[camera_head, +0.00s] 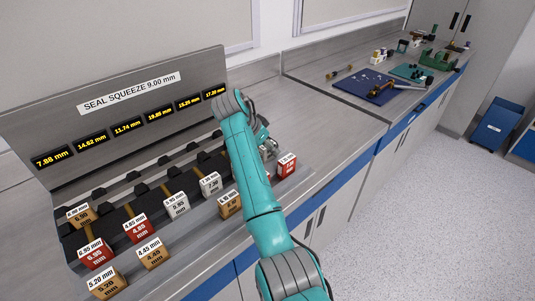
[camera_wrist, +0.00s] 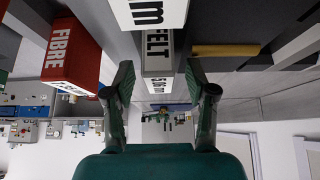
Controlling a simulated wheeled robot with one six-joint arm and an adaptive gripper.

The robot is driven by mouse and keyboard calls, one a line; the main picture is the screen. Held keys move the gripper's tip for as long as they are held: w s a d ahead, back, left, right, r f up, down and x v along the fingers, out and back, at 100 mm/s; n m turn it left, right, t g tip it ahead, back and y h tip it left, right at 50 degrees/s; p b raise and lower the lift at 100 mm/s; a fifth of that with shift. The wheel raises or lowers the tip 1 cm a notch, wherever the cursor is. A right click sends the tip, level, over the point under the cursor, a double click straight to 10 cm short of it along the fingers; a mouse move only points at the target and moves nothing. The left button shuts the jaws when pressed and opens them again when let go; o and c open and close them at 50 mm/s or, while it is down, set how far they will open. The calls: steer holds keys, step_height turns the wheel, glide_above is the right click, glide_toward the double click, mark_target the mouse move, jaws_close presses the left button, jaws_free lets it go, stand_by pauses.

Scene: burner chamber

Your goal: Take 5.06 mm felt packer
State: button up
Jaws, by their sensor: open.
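My gripper (camera_wrist: 158,76) is open, with its two fingers spread on either side of a pale block marked FELT (camera_wrist: 159,66) in the wrist view. A second, partly blurred marking on that block looks like 5.06 mm. No finger clearly touches it, and I cannot tell how deep it sits between the fingertips. In the head view my gripper (camera_head: 268,147) is partly hidden by my arm over the right end of the rack, and I cannot make out the felt block there.
A red FIBRE block (camera_wrist: 70,57) stands left of the fingers in the wrist view, and a white block (camera_wrist: 150,12) at the top. Other labelled blocks, such as a white one (camera_head: 176,206), stand along the black rack under the SEAL SQUEEZE panel (camera_head: 130,92).

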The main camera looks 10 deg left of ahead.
jaws_close()
